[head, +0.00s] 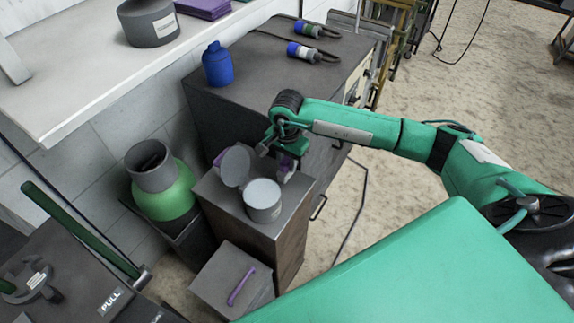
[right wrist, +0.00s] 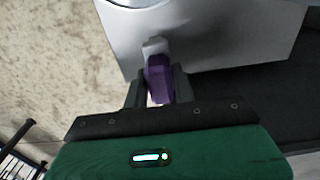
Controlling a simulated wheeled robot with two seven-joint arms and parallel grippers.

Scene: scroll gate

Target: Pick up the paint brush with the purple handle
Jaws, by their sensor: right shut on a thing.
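The paint brush with the purple handle (right wrist: 158,80) is between the fingers of my right gripper (right wrist: 160,92) in the right wrist view, with a pale part beyond the fingers. The gripper is shut on the purple handle. From these views I cannot tell whether the brush still touches the cabinet top. My left gripper is not in view.
An open paint can (head: 262,203) with a raised lid (head: 237,166) stands on the cabinet (head: 227,201), close to the gripper. A lower box (head: 213,283) with a purple handle is in front. A dark cabinet with a blue bottle (head: 217,65) stands behind. Sandy floor is open to the right.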

